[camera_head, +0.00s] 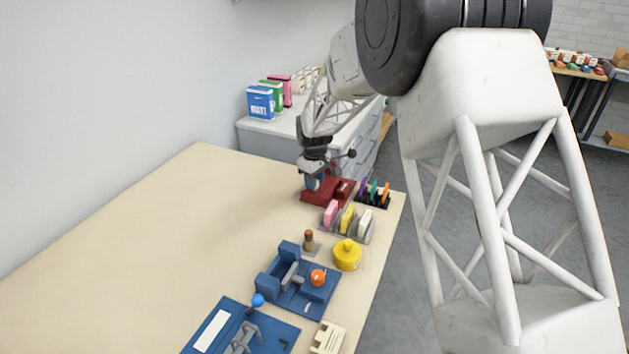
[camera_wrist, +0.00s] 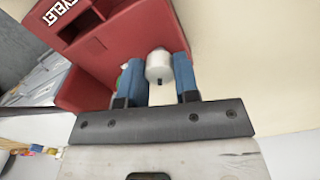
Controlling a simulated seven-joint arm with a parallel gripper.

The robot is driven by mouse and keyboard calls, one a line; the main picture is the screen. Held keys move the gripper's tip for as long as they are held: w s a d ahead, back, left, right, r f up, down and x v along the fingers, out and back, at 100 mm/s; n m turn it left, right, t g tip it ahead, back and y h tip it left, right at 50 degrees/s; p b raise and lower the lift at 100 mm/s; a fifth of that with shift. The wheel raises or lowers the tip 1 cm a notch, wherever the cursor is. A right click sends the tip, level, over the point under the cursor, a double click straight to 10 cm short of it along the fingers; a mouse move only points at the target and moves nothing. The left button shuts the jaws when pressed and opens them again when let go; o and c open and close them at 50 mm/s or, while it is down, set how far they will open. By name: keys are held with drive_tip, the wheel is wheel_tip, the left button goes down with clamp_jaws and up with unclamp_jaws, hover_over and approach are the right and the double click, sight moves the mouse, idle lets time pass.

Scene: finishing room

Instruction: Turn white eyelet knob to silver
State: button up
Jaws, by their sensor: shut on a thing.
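The red eyelet machine (camera_head: 342,195) stands at the far right end of the cream bench. It fills the upper part of the wrist view (camera_wrist: 95,50), with white "EYELET" lettering partly cut off. The white knob (camera_wrist: 158,62) sticks out of its face, with a small dark mark low on its end. My gripper (camera_head: 314,182) is at the machine; in the wrist view its blue fingers (camera_wrist: 158,80) are shut on the knob, one on each side. A bit of green shows beside the left finger. I cannot see a silver mark.
A grey rack with pink, yellow and white pieces (camera_head: 349,217) stands close in front of the machine. Nearer are a yellow pot (camera_head: 347,254), a blue press with an orange ball (camera_head: 318,277) and another blue device (camera_head: 240,330). The left bench is clear.

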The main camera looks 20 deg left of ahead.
drive_tip(key=m, duration=1.2)
drive_tip(key=shift+m, duration=0.4)
drive_tip(key=o, duration=0.9)
drive_tip(key=shift+r, duration=0.1)
drive_tip(key=shift+r, duration=3.8)
